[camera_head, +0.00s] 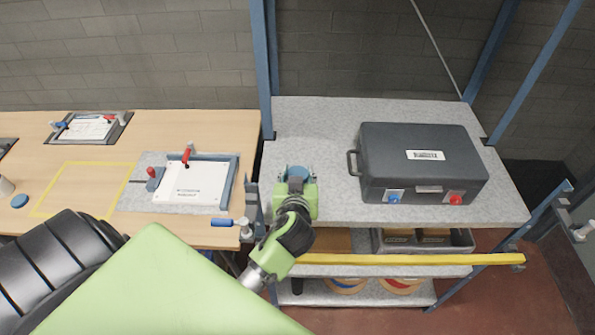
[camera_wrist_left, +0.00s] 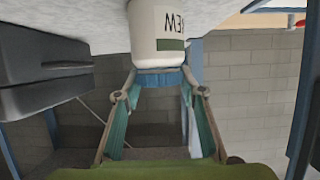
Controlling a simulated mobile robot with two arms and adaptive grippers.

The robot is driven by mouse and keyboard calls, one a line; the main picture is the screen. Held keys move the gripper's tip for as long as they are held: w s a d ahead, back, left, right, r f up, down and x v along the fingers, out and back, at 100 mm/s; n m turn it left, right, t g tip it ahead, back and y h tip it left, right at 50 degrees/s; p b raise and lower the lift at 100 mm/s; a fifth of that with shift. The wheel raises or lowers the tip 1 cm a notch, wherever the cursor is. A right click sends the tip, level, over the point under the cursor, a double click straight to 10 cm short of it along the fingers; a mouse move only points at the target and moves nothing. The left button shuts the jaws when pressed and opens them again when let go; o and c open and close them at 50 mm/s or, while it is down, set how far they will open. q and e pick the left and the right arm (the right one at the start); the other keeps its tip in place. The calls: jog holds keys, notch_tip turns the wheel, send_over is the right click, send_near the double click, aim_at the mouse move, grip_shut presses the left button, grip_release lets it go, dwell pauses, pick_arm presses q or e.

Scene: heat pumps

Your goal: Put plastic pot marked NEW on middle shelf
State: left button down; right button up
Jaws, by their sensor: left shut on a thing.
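The white plastic pot (camera_wrist_left: 157,25) with a blue lid shows in the left wrist view, where the picture is upside down. Its label reads NEW. My left gripper (camera_wrist_left: 160,84) is shut on the pot at its lid, with a finger on each side. In the head view my left gripper (camera_head: 297,176) is above the front left of the rack's grey shelf (camera_head: 320,133), and only the pot's blue lid (camera_head: 298,171) shows. The pot's base is out of frame, so I cannot tell if it touches the shelf. My right gripper is not in view.
A dark grey case (camera_head: 420,165) fills the right of this shelf. Blue posts and a yellow bar (camera_head: 400,260) frame the rack. A lower shelf holds a grey bin (camera_head: 460,240). A wooden table (camera_head: 90,150) with clamped white plates stands at left.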

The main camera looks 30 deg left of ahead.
pick_arm(q)
jog(key=c, duration=1.3)
grip_release()
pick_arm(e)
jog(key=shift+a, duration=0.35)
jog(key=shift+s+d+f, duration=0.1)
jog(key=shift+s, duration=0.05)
pick_arm(q)
jog(key=shift+s+d+r, duration=0.1)
jog(key=shift+s+d, duration=0.1)
jog(key=shift+s, duration=0.05)
jog(key=b+v, duration=0.3)
jog(key=v, duration=0.8)
jog(key=shift+s+r, duration=0.15)
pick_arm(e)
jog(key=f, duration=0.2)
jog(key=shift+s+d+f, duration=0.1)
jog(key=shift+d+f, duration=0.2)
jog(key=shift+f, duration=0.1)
